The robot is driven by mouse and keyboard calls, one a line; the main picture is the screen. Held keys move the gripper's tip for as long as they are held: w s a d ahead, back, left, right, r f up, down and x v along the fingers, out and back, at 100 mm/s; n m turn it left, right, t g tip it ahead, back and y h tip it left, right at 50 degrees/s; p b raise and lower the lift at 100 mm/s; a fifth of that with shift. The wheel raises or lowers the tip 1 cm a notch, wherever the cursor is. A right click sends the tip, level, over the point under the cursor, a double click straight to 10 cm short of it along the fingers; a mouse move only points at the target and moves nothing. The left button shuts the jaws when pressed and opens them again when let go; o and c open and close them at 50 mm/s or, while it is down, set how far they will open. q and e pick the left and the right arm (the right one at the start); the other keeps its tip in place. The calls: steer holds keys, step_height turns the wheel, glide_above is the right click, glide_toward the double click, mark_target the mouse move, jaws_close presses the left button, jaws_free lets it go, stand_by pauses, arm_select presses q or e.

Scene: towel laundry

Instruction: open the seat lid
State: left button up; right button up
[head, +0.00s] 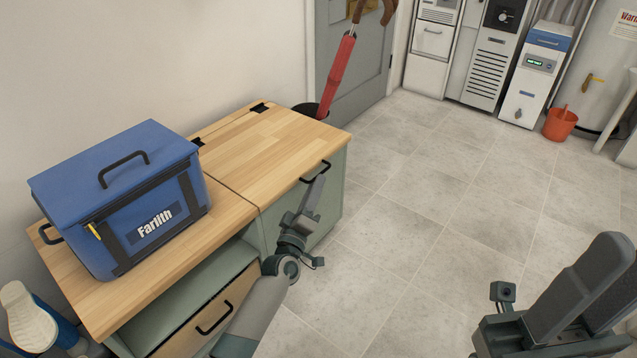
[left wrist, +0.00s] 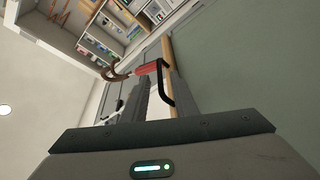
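The seat lid (head: 262,148) is the right wooden top panel of a green bench, lying flat and closed, with black hinges (head: 259,107) at its back. Its black bar handle (head: 314,173) is on the front edge.
A blue cooler box (head: 120,195) stands on the left wooden panel, apart from the seat lid. A drawer (head: 205,315) is below. A red umbrella (head: 338,72) stands in a dark bin behind the lid. An orange bucket (head: 560,124) is far right. The tiled floor is clear.

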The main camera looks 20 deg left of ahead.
arm_select(q)
steer(key=shift+b+x, duration=0.35)
steer(key=shift+x, duration=1.4)
jaws_close()
